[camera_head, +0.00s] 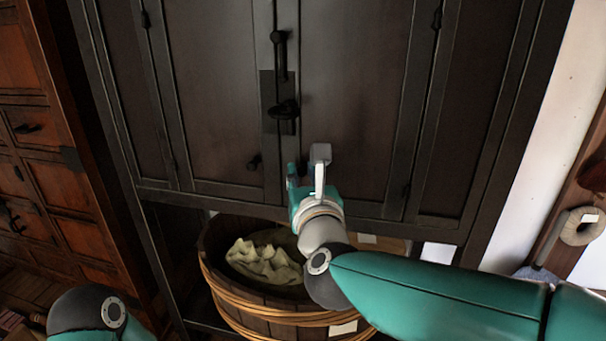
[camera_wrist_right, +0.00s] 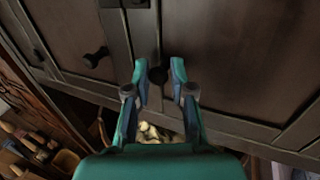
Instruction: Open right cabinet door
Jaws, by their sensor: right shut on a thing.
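The dark cabinet has a left door (camera_head: 215,95) and a right door (camera_head: 355,95); both look closed. A small black knob (camera_head: 253,162) sits low on the left door and also shows in the right wrist view (camera_wrist_right: 97,57). My right gripper (camera_head: 307,165) is at the lower inner corner of the right door. In the right wrist view its fingers (camera_wrist_right: 160,72) are shut on the right door's dark knob (camera_wrist_right: 157,76), which is mostly hidden. Of my left arm, only a link shows at the bottom left; its gripper is out of view.
A wooden tub (camera_head: 225,270) with pale cloth (camera_head: 265,262) stands below the doors, under my right gripper. A black latch (camera_head: 284,110) and upright handle (camera_head: 281,55) are at the door seam. A reddish drawer chest (camera_head: 60,180) stands left; a white wall (camera_head: 545,140) is right.

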